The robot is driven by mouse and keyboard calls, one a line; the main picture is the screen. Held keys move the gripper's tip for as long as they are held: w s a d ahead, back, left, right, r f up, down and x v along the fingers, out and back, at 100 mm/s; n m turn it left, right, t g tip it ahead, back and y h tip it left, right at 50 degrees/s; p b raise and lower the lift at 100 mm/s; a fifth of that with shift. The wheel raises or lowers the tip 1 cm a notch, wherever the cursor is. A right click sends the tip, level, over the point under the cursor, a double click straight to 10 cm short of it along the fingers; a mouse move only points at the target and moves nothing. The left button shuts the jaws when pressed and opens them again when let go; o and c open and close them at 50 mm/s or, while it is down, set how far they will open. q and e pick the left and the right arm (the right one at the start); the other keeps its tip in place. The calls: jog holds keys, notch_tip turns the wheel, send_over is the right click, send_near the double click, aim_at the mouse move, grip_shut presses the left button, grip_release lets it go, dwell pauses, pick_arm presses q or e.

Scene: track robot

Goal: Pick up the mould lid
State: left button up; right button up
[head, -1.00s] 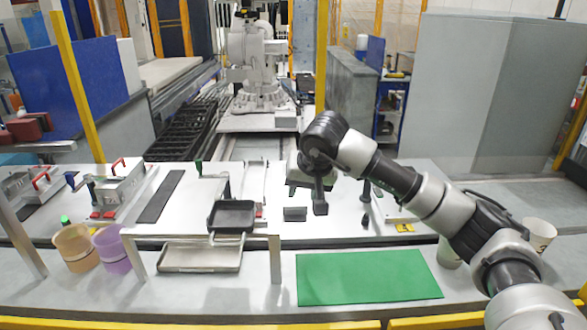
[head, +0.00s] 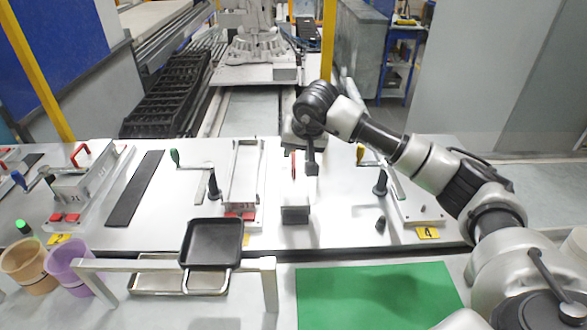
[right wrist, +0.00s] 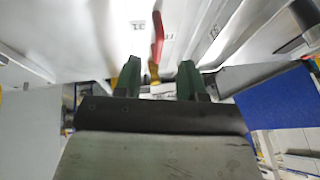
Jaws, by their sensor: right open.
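The mould lid, a pale block with a dark front end (head: 295,213) and a thin red handle (head: 293,166), lies on the white table right of the open mould frame (head: 245,175). My right gripper (head: 304,160) is above it and partly hides it in the head view. In the right wrist view the two green fingers (right wrist: 159,75) are apart. The red handle (right wrist: 157,38) shows between them, beyond the fingertips. I cannot tell the exact gap, and I see no contact. My left gripper is out of view.
A closed mould with a red handle (head: 70,188) stands at the left. A black tray (head: 212,243) rests on a white rack in front. Dark upright posts stand on both sides of the lid. A green mat (head: 380,295) lies clear at the front.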

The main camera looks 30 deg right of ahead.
aim_at(294, 159)
jog(key=shift+w+f, duration=0.25)
jog(key=p+x, duration=0.2)
jog(key=x, duration=0.1)
jog(key=p+x, duration=0.1)
jog(key=shift+w+d+f, duration=0.1)
jog(key=shift+w+d, duration=0.15)
jog(key=shift+w+f, duration=0.1)
jog(key=shift+f, duration=0.15)
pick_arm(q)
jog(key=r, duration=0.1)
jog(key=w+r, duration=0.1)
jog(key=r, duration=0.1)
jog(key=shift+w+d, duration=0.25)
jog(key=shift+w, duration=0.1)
pick_arm(e)
jog(key=shift+c, duration=0.9)
grip_shut()
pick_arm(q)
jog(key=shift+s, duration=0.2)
pick_arm(e)
jog(key=shift+r, duration=0.1)
